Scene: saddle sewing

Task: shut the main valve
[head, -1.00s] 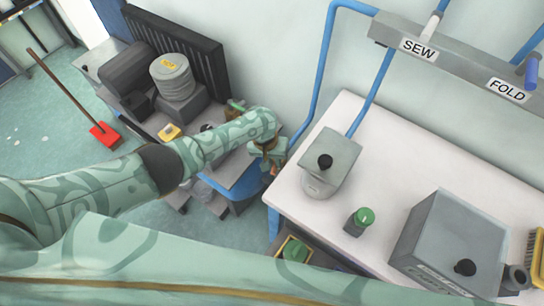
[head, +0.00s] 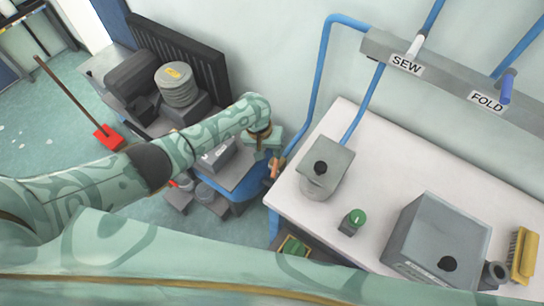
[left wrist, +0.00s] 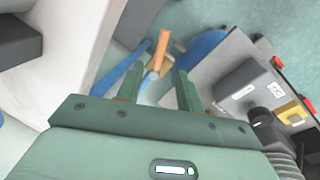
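A small orange lever (head: 275,168) sits on the blue pipe beside the white table's left edge; I take it to be the main valve. In the left wrist view the orange lever (left wrist: 158,54) stands ahead of my gripper, roughly in line with the gap between the fingers. My left gripper (head: 264,152) is just above and left of the lever. In the left wrist view my left gripper (left wrist: 159,82) is open, with nothing visible gripped between its fingers. Whether a finger touches the lever is hard to tell. My right gripper is not in view.
The white table (head: 385,160) holds a grey dispenser (head: 325,168), a green-topped block (head: 352,221), a grey box (head: 437,240) and a yellow brush (head: 522,255). A grey manifold labelled SEW and FOLD (head: 450,75) is above. A cluttered machine bench (head: 240,175) stands left of the pipe.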

